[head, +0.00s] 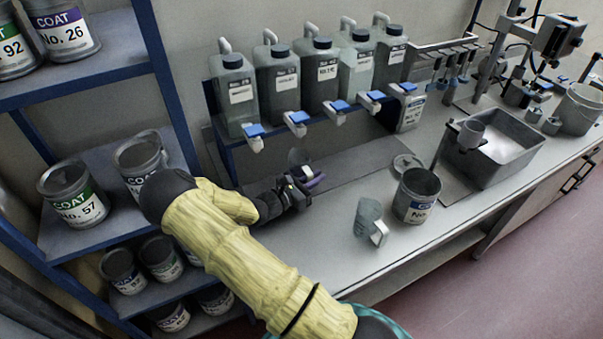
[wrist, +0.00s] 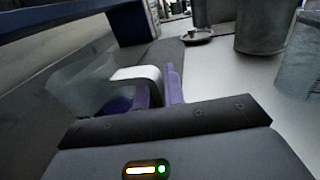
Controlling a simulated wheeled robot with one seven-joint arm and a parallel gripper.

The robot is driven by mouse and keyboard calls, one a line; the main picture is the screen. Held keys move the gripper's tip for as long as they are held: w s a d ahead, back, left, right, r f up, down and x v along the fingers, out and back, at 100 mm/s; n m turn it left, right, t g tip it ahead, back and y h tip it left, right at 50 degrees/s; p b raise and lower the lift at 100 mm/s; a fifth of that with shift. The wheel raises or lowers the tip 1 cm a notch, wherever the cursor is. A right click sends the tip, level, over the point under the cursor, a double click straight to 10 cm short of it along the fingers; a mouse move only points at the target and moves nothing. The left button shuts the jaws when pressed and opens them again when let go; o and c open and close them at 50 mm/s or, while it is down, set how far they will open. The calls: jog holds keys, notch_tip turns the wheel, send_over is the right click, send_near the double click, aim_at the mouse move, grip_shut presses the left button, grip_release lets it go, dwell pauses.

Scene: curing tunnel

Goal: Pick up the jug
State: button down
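A small clear jug (wrist: 85,85) with a pale grey handle is at the left of the wrist view. In the head view the jug (head: 297,157) shows small under the rack of bottles, partly hidden by my gripper. My gripper (head: 306,180) has purple fingers, seen in the wrist view (wrist: 160,92) close against both sides of the handle's upright part. It looks shut on the handle. I cannot tell whether the jug's base touches the counter. A second clear jug (head: 368,218) stands on the counter to the right; it also shows at the wrist view's right edge (wrist: 302,75).
A blue rack with several tapped bottles (head: 325,75) stands behind and above my gripper. An open can (head: 417,196) stands right of the second jug, with a round lid (head: 407,163) behind it. A grey basin (head: 495,150) is farther right. Shelves of paint cans (head: 73,193) are left.

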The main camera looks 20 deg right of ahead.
jog(key=shift+r, duration=0.2)
dwell(0.4)
jog(key=shift+r+b, duration=0.3)
jog(key=shift+r, duration=1.3)
jog(key=s+a+b, duration=0.1)
jog(key=s+a, duration=0.1)
jog(key=s, duration=0.6)
jog(key=s+a, duration=0.1)
jog(key=s, duration=0.8)
jog(key=shift+s+a+b, duration=0.3)
jog(key=shift+a+b, duration=0.1)
jog(key=shift+w, duration=0.1)
